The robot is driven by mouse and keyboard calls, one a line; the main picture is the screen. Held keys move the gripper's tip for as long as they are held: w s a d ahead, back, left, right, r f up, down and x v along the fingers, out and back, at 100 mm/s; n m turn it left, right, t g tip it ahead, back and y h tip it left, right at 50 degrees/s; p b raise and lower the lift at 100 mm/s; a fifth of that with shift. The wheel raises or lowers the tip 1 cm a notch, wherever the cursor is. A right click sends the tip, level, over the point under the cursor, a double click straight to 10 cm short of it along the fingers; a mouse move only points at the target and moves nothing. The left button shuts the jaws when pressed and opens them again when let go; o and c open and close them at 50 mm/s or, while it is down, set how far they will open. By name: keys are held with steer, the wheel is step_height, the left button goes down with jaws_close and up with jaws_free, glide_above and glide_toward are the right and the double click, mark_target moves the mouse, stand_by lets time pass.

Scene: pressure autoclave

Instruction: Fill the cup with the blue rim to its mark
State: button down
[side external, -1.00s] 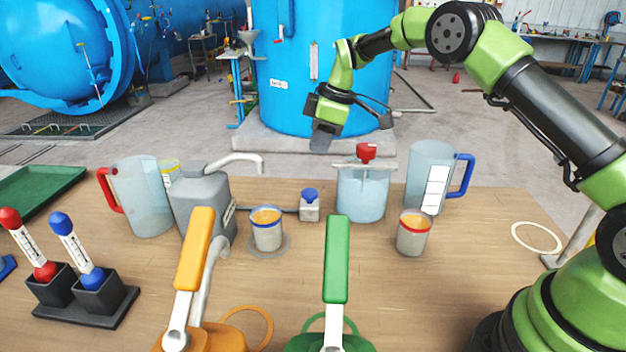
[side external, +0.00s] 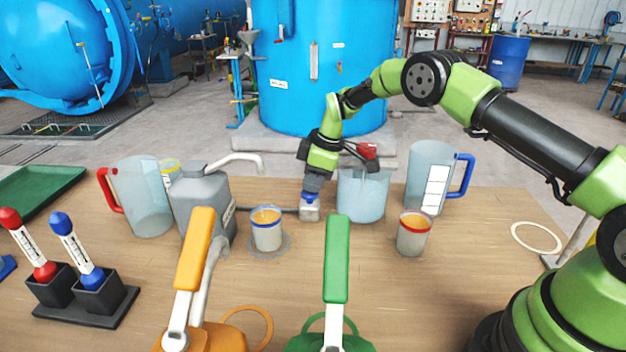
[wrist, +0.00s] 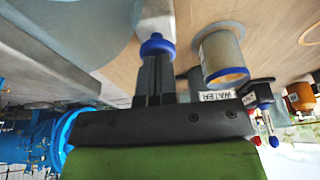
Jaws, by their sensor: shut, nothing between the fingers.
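The cup with the blue rim (side external: 267,235) stands upright on a round grey pad (side external: 286,247), left of centre. It looks orange-tan inside; its mark cannot be made out. It also shows in the wrist view (wrist: 221,52). A small grey box with a blue knob (side external: 309,198) sits right of the cup; the knob shows in the wrist view too (wrist: 157,45). My gripper (side external: 311,188) is shut and empty, pointing down with its tips at the top of the knob, apparently touching it. A grey can with a spout (side external: 196,200) stands left of the cup.
A red-rimmed cup (side external: 412,240), a clear vessel (side external: 362,195) and a blue-handled jug (side external: 428,175) stand right. A red-handled jug (side external: 143,205) stands left. Orange (side external: 195,250) and green (side external: 336,260) handles rise in front.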

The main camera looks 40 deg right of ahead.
steer(key=shift+s+f, duration=0.1)
steer(key=shift+f, duration=1.15)
stand_by(0.9)
stand_by(0.5)
steer(key=r, duration=0.5)
steer(key=shift+w+d+r, duration=0.1)
steer(key=shift+w+r, duration=0.15)
steer(key=shift+r, duration=0.15)
steer(key=v, duration=0.9)
steer(key=shift+r, duration=0.15)
